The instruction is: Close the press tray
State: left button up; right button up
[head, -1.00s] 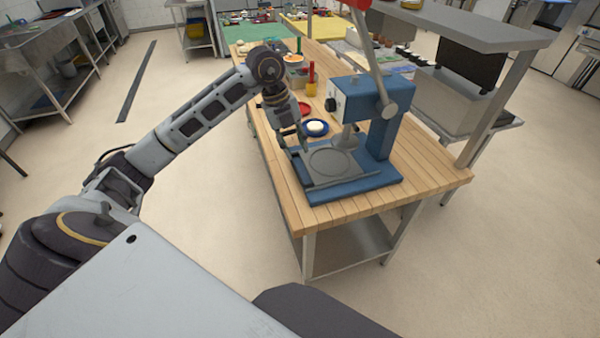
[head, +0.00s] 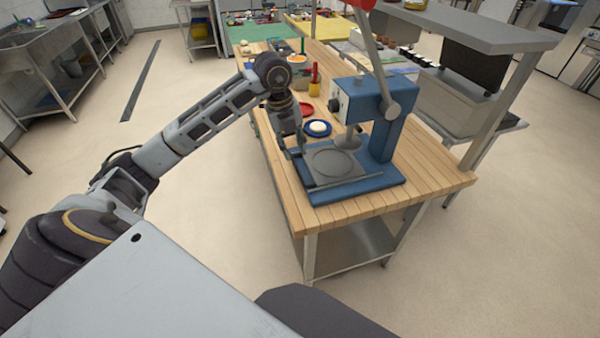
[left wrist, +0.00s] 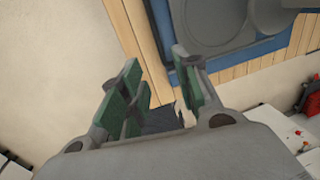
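The blue press (head: 385,150) stands on the near end of the wooden worktable, with its lever raised. Its grey press tray (head: 320,178) lies over the blue base and carries a round plate (head: 333,162). The tray sticks out toward the left, and the press head is above its far right part. My left gripper (head: 297,150) points down at the tray's left edge; contact cannot be told. In the left wrist view the left gripper (left wrist: 160,95) has its green-padded fingers apart with nothing between them. The tray (left wrist: 188,22) is just beyond the fingers. My right gripper is not in view.
A blue plate with a white item (head: 318,128) and a red dish (head: 305,109) lie behind the press. Red and yellow bottles (head: 314,80) stand farther back. A metal shelf (head: 465,30) overhangs the table's right side. The floor in front is clear.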

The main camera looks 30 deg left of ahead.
aim_at(301, 176)
pick_arm(q)
jog(key=f, duration=0.4)
jog(key=w+d+f, duration=0.1)
jog(key=f, duration=0.6)
jog(key=shift+w+d+f+p, duration=0.2)
jog(key=shift+w+f+p, duration=0.1)
jog(key=shift+f+p, duration=0.05)
grip_shut()
